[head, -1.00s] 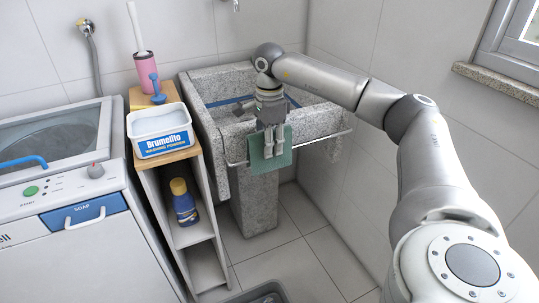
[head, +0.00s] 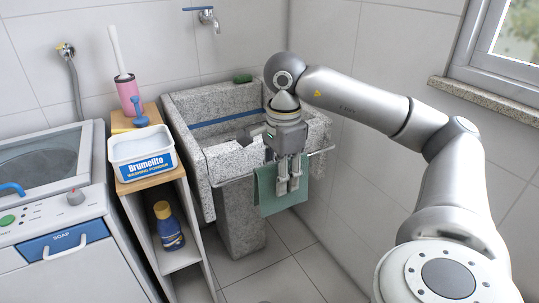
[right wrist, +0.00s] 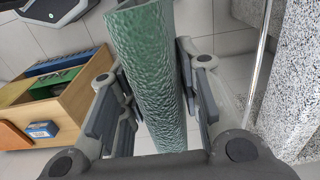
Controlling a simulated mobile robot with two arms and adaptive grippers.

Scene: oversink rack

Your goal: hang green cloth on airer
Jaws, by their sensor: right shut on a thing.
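A textured green cloth (head: 267,200) is held in my right gripper (head: 288,186) at the front of the stone sink. The right gripper points down, and its fingers are shut on the cloth. In the right wrist view, the cloth (right wrist: 148,70) runs between the finger pads as a folded strip. A thin metal rail (head: 322,151) runs along the sink's front edge. In the right wrist view, the rail (right wrist: 262,62) is to the right of the cloth with a visible gap. My left gripper is out of view.
A narrow shelf holds a washing powder tub (head: 143,152) and a blue bottle (head: 168,228). A washing machine (head: 60,215) is at left.

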